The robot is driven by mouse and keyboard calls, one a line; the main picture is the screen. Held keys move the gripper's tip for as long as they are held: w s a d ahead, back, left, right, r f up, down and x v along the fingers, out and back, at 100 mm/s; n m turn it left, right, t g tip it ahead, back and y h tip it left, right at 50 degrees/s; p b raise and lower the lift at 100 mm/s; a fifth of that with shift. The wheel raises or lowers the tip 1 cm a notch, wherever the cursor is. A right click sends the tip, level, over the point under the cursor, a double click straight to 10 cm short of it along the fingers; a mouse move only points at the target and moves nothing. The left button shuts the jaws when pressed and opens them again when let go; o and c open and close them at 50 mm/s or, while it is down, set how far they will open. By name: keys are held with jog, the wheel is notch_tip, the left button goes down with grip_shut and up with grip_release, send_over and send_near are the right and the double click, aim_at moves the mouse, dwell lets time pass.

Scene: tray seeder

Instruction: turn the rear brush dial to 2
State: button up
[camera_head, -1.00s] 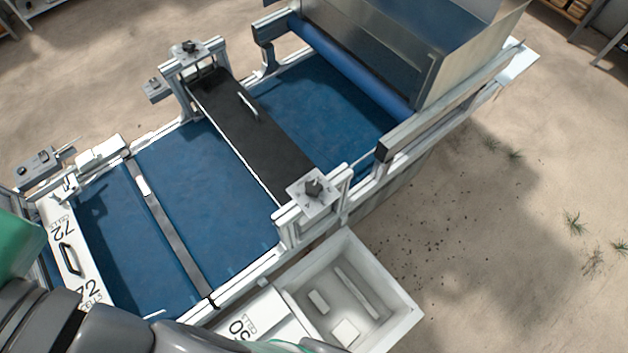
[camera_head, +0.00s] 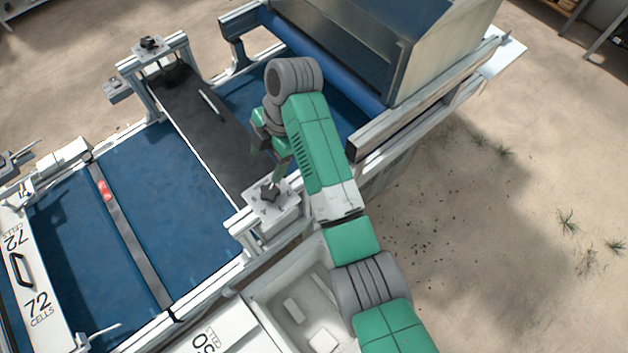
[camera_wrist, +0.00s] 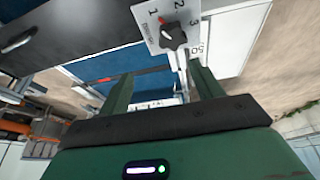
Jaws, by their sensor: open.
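A black dial knob (camera_head: 270,193) sits on a pale plate at the near end of the black brush cover (camera_head: 205,125). In the wrist view the dial (camera_wrist: 173,36) shows on a plate marked 1, 2 and 3, and its red pointer mark lies toward the 1. A second black dial (camera_head: 148,43) stands at the cover's far end. My gripper (camera_head: 272,160) is over the near end of the cover, close to the near dial. In the wrist view my gripper (camera_wrist: 164,80) is open and empty, with the knob beyond its fingertips, apart from them.
The blue belt (camera_head: 150,190) runs under the cover. A metal hopper (camera_head: 440,60) rises at the upper right, close to my arm. A white bin (camera_head: 262,300) with a few items is below my arm. White panels marked 72 (camera_head: 45,335) lie at the left.

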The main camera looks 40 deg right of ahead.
aim_at(270, 191)
jog(key=shift+n+g, duration=0.3)
jog(key=shift+g, duration=0.1)
jog(key=f, duration=0.2)
jog(key=s+a+f, duration=0.1)
jog(key=f, duration=0.5)
jog(key=shift+s+a+f+b, duration=0.15)
jog(key=shift+s+a+b, duration=0.2)
jog(key=shift+s, duration=0.05)
jog(key=c, duration=1)
